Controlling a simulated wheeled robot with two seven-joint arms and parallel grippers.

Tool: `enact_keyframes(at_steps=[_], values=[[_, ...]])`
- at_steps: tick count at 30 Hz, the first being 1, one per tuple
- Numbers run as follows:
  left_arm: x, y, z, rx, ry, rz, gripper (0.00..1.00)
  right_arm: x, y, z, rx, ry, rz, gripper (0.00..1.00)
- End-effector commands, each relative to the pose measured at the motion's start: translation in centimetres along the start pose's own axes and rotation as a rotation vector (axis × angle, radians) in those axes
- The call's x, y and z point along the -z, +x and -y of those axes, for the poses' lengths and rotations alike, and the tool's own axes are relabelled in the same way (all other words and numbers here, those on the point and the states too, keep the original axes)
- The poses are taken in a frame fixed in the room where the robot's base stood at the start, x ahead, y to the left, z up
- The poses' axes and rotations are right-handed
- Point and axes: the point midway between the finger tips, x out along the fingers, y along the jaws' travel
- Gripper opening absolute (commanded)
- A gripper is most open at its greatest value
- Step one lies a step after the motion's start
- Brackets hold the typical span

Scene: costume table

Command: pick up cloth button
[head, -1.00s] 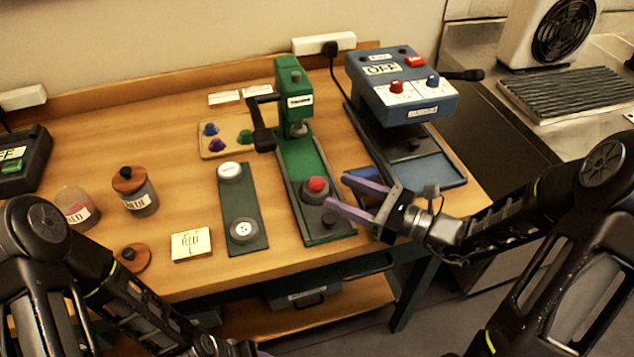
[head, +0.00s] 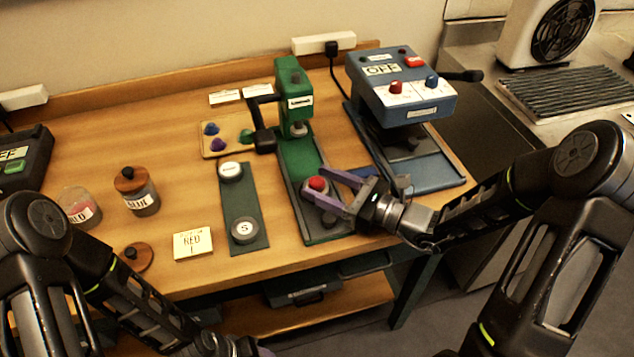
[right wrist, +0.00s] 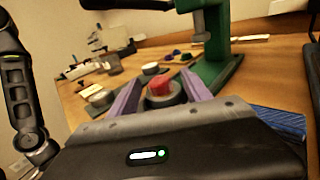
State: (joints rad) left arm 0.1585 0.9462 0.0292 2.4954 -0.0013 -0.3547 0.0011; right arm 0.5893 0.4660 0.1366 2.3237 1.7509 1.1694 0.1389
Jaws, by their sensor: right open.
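The cloth button appears to be the red domed piece (head: 317,184), sitting on a grey round base at the front of the green press (head: 294,97). My right gripper (head: 316,187) is open, its two purple fingers reaching in from the right, one on each side of the red piece. In the right wrist view the red button (right wrist: 160,86) stands between the open fingers (right wrist: 160,92), with a gap visible on both sides. My left arm shows at the lower left, but its gripper is cut off at the bottom edge of the head view.
A blue machine (head: 403,90) stands behind my right gripper. A dark green plate (head: 244,207) with two round dies lies left of the press. Further left are a button tray (head: 214,148), a note card (head: 193,244), and jars (head: 137,190).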

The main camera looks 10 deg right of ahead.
Motion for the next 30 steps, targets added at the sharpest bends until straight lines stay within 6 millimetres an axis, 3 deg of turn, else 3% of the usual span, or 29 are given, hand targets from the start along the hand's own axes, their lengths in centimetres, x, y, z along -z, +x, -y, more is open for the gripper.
enact_keyframes(at_steps=[3, 24, 30], values=[[0.00, 0.00, 0.00, 0.000, 0.000, 0.000, 0.49, -0.01, -0.01, 0.00, 0.000, 0.000, 0.000, 0.56], [0.00, 0.00, 0.00, 0.000, 0.000, 0.000, 0.49, 0.00, -0.02, 0.00, 0.000, 0.000, 0.000, 0.00], [0.00, 0.00, 0.00, 0.000, 0.000, 0.000, 0.49, 0.00, -0.01, 0.00, 0.000, 0.000, 0.000, 0.00]])
